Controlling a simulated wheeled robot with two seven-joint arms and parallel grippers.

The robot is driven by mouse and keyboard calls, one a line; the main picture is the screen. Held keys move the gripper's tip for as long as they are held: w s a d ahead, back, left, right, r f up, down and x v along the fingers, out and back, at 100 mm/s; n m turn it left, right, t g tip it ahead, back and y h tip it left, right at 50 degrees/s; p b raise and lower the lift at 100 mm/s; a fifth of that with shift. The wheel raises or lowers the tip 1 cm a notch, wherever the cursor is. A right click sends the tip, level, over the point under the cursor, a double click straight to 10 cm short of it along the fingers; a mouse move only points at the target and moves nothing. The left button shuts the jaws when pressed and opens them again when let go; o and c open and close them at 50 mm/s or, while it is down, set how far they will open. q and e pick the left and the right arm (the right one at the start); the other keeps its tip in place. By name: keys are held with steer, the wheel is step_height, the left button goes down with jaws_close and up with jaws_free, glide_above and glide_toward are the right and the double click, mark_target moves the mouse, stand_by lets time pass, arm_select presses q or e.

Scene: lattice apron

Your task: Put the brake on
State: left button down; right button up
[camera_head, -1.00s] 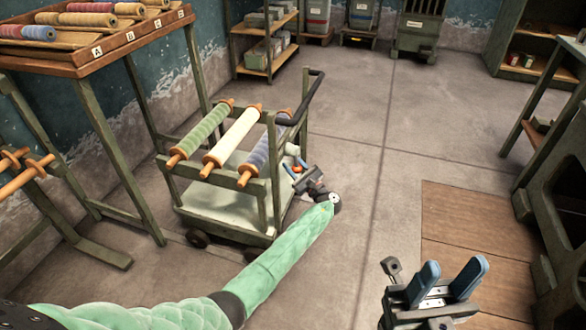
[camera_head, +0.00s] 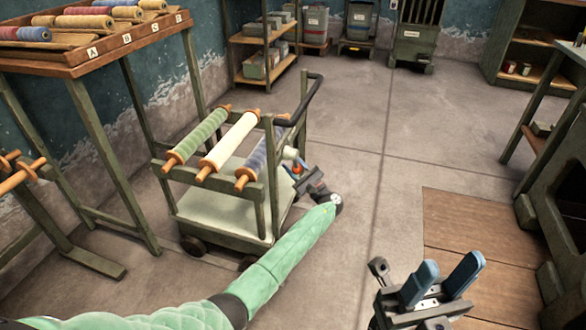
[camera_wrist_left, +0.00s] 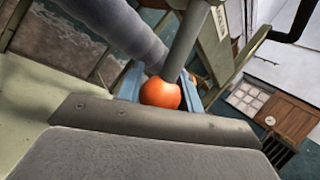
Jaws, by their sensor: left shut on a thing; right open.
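The green cart (camera_head: 222,206) carries three spools in its top rack. A brake lever with an orange knob (camera_head: 297,168) is on the cart's right side, below the black handle. My left gripper (camera_head: 298,176) is shut on the orange knob. In the left wrist view, the knob (camera_wrist_left: 160,93) sits between the blue fingers, at the end of a grey rod. The lever's lower mounting is hidden. My right gripper (camera_head: 440,285) is open and empty at the lower right, far from the cart.
A spool rack (camera_head: 125,42) stands left of the cart. Shelves (camera_head: 265,40) and bins line the back wall. A workbench (camera_head: 548,140) is at the right, near wooden floor boards (camera_head: 485,235). The floor behind and right of the cart is clear.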

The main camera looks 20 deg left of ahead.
arm_select(q)
steer(key=shift+w+r, duration=0.1)
steer(key=c, duration=1.2)
jaws_free()
steer(key=shift+c, duration=0.2)
steer(key=shift+d, duration=0.15)
steer(key=v, duration=0.7)
steer(key=shift+d+f+p, duration=0.2)
steer(key=shift+f+p, duration=0.05)
steer(key=shift+p, duration=0.15)
